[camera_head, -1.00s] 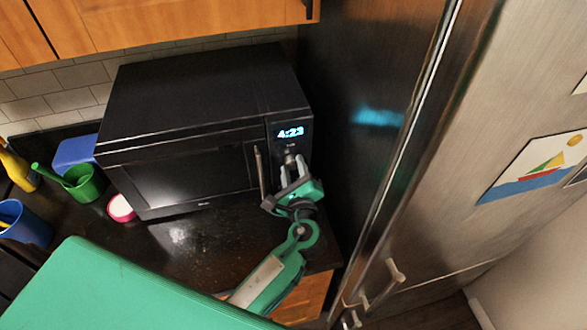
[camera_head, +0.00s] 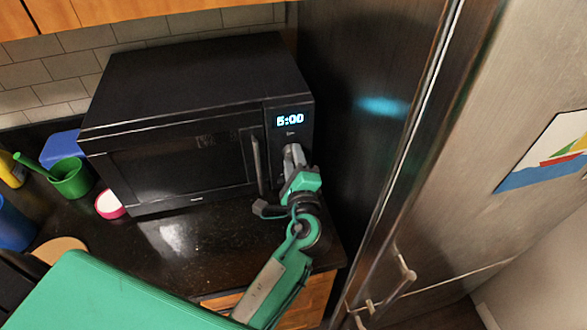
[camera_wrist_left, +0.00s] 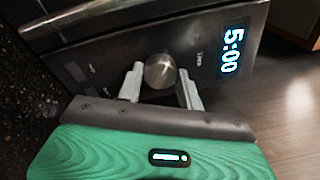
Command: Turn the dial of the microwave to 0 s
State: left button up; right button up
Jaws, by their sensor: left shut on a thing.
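The black microwave (camera_head: 190,125) stands on the dark counter with its door closed. Its display (camera_head: 290,120) reads 5:00, and the same display (camera_wrist_left: 231,50) shows sideways in the left wrist view. The round metal dial (camera_wrist_left: 160,71) is on the control panel. My left gripper (camera_wrist_left: 160,86) has one finger on each side of the dial and is shut on it. In the head view my left gripper (camera_head: 293,157) is at the panel below the display and hides the dial. My right gripper is not in view.
The microwave door handle (camera_head: 257,165) is just left of my gripper. The tall fridge (camera_head: 440,150) stands close on the right. A green cup (camera_head: 70,178), a pink-rimmed bowl (camera_head: 109,205) and a blue container (camera_head: 62,146) are left of the microwave.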

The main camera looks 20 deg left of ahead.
pick_arm(q)
jog(key=shift+f+n+b, duration=0.1)
jog(key=shift+n+b, duration=0.7)
jog(key=shift+n, duration=0.1)
jog(key=o, duration=1)
